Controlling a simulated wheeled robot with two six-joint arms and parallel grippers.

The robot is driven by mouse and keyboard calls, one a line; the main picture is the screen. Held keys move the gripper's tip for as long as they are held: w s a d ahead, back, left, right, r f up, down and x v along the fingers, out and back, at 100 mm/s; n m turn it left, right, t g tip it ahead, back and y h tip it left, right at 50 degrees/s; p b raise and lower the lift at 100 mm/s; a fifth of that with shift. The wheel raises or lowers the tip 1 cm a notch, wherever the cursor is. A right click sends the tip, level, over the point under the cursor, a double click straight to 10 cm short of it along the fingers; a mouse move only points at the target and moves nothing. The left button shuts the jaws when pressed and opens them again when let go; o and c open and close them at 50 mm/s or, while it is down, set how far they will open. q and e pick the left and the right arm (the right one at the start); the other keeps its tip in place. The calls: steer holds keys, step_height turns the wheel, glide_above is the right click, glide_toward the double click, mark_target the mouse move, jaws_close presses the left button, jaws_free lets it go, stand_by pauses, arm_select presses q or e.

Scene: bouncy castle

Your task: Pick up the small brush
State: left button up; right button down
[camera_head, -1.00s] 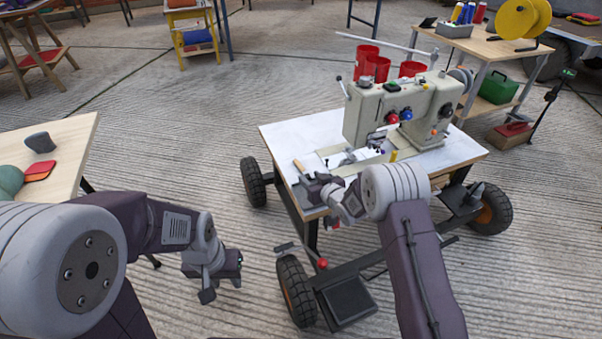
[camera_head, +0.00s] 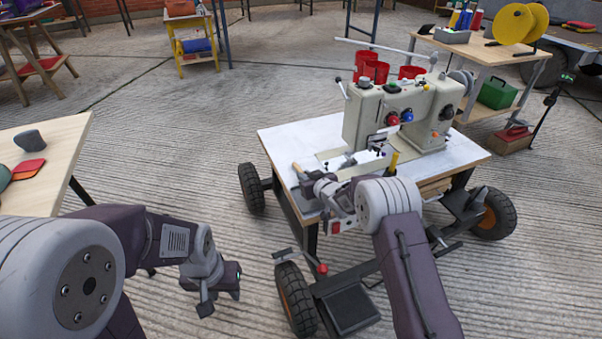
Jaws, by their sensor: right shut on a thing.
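The small brush (camera_head: 297,169) shows as a short tan handle at the left front of the white sewing table (camera_head: 290,140). My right gripper (camera_head: 305,180) is at the handle and shut on it. Its fingers and wrist hide the rest of the brush, and I cannot tell whether it touches the tabletop. My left gripper (camera_head: 221,300) hangs over the bare floor, left of the table's front wheel. Its fingers are apart and empty.
A cream sewing machine (camera_head: 429,112) with red cups (camera_head: 371,68) behind it stands close beyond my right gripper. The table rides on a wheeled frame (camera_head: 297,298). A wooden table (camera_head: 60,145) stands at left. Floor between the tables is clear.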

steer(key=shift+r, duration=0.1)
step_height(320, 180, up, 5)
steer(key=p, duration=0.4)
steer(key=w+d+r+p, duration=0.1)
steer(key=d+r+p, duration=0.2)
steer(key=d, duration=0.2)
steer(key=d+r+p, duration=0.2)
steer(key=d+p, duration=0.1)
steer(key=d, duration=0.3)
steer(key=shift+w+d+r, duration=0.3)
steer(key=shift+w+r, duration=0.05)
steer(key=shift+r, duration=0.05)
